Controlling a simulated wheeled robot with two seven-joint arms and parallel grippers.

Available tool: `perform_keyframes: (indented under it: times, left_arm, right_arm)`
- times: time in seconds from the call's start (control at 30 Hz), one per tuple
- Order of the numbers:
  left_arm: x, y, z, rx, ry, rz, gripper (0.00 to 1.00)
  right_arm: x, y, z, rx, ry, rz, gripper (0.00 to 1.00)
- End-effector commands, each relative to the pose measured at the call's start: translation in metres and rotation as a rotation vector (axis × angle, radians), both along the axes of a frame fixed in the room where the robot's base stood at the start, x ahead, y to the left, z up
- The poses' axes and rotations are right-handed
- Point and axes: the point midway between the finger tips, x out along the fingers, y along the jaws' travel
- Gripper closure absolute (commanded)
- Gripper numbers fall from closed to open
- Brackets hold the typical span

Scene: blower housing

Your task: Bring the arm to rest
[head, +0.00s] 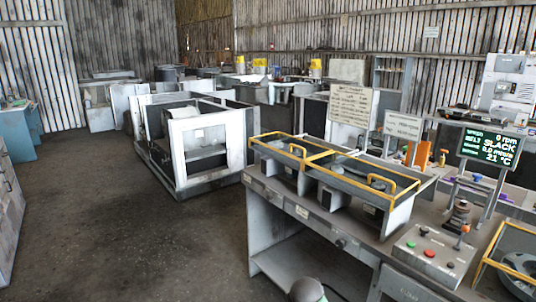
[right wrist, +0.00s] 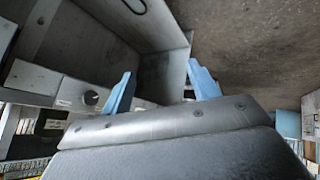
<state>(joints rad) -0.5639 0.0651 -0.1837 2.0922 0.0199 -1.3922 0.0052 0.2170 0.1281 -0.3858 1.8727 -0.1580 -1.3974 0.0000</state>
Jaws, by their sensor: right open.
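My right gripper (right wrist: 162,82) shows in the right wrist view. Its two blue fingers stand well apart, and nothing is between them. The grey front of the workbench (right wrist: 35,78), with a dark round knob (right wrist: 90,97), lies beyond the fingers on the left. I cannot tell how far away it is. In the head view only a small rounded part of my arm shows at the bottom edge, in front of the bench. Neither gripper shows there, and my left gripper is in neither view.
The workbench (head: 343,240) carries a yellow-railed blower housing (head: 335,175), a button box (head: 434,254) and a display reading SLACK (head: 490,147). A second yellow-railed unit (head: 515,262) is at the right edge. A white-framed machine (head: 207,150) stands behind. The concrete floor (head: 110,220) at left is clear.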

Motion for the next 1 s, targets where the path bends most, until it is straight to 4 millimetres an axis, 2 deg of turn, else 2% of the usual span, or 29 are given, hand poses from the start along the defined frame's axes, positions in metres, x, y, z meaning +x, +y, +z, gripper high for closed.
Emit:
perform_keyframes:
  times: [0.03, 0.43, 0.67, 0.8, 1.0]
  left_arm:
    - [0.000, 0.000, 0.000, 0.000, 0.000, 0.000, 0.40]
    - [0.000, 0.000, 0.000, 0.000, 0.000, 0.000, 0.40]
    - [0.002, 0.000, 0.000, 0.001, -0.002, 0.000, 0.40]
    - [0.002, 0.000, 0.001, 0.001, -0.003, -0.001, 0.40]
    - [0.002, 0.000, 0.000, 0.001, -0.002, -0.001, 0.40]
  right_arm:
    - [-0.019, 0.000, -0.012, 0.041, 0.022, -0.002, 0.40]
    - [-0.158, -0.014, -0.090, 0.242, 0.192, -0.039, 0.40]
    - [-0.243, -0.031, -0.142, 0.269, 0.302, -0.093, 0.40]
    - [-0.301, -0.040, -0.178, 0.271, 0.388, -0.128, 0.40]
    - [-0.385, -0.042, -0.223, 0.269, 0.510, -0.155, 0.40]
